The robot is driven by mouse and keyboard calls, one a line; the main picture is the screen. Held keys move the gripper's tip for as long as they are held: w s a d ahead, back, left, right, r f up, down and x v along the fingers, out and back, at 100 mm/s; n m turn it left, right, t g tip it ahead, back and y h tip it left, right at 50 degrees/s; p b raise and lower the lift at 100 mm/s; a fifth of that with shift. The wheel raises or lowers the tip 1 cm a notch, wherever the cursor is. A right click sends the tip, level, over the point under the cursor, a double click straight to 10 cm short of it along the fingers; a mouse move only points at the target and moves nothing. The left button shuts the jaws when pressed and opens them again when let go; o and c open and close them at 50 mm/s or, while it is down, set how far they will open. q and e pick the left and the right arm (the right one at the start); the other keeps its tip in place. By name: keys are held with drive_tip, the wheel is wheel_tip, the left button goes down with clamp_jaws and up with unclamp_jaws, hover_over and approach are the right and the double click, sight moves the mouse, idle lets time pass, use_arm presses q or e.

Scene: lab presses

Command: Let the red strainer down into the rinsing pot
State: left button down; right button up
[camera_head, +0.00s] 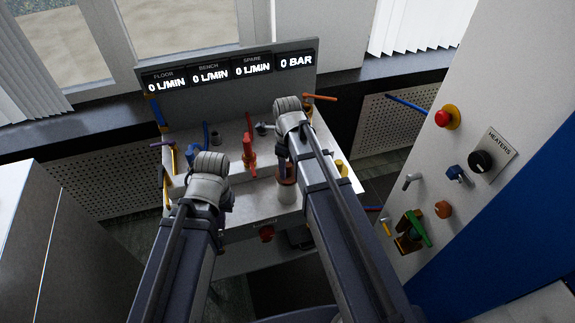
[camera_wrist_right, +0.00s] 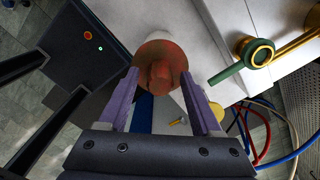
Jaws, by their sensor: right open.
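A dull red round piece with a knob, which looks like the strainer (camera_wrist_right: 160,52), is in the right wrist view. The fingers of my right gripper (camera_wrist_right: 160,76) stand apart on either side of its knob. In the head view this reddish piece (camera_head: 287,181) shows below my right wrist, on top of a pale cylinder (camera_head: 287,194). I cannot tell whether that cylinder is the rinsing pot or how deep the red piece sits. My left arm is at the left of the bench; the jaws of my left gripper (camera_head: 228,202) are mostly hidden behind it.
A red upright fitting (camera_head: 249,150) stands mid-bench. A green and yellow valve (camera_wrist_right: 245,62) is right of the red piece in the wrist view. A panel with flow displays (camera_head: 230,70) backs the bench. A wall with knobs and levers (camera_head: 480,160) is at the right.

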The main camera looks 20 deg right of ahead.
wheel_tip(320, 180, up, 12)
drive_tip(key=p, duration=1.1)
drive_tip(key=shift+p, duration=0.3)
drive_tip(key=s+a+n, duration=0.5)
drive_tip(key=s+n, duration=0.2)
drive_tip(key=n, duration=0.8)
drive_tip(key=s+a+n+h, duration=0.1)
drive_tip(key=s+a+n, duration=0.4)
drive_tip(key=n, duration=1)
drive_tip(key=shift+s+a, duration=0.25)
drive_tip(key=shift+s, duration=0.9)
